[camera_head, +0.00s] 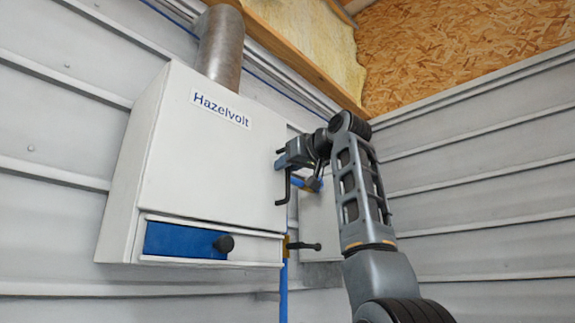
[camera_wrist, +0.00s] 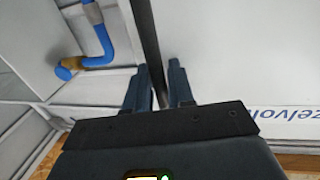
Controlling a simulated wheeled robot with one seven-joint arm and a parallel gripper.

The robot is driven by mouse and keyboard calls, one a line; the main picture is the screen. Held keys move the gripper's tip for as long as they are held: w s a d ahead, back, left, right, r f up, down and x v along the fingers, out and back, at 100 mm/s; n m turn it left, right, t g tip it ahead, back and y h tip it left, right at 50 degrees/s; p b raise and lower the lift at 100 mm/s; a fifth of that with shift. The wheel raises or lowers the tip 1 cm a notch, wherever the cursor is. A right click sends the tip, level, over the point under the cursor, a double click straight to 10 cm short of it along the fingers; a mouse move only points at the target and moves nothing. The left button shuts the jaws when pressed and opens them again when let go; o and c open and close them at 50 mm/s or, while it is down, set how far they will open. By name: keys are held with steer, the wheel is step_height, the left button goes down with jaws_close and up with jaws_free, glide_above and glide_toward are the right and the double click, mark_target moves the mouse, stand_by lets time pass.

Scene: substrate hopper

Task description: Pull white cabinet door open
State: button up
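The white cabinet (camera_head: 205,150) labelled "Hazelvolt" hangs on the wall at the left of the head view. Its large front door appears shut. A dark vertical bar handle (camera_head: 286,187) stands at the door's right edge. My gripper (camera_head: 284,161) is at the upper part of this handle. In the wrist view, the handle bar (camera_wrist: 147,35) runs between the two fingers of my gripper (camera_wrist: 162,80), which sit close on both sides of it. The white door face (camera_wrist: 240,50) fills the right of that view.
A blue drawer front (camera_head: 185,240) with a black knob (camera_head: 224,243) is under the door. A metal flue (camera_head: 221,50) rises from the cabinet. A blue pipe (camera_wrist: 103,42) and a small pale box (camera_head: 317,225) are at the right, behind my arm.

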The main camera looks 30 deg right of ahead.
jaws_close()
steer(key=shift+s, duration=0.15)
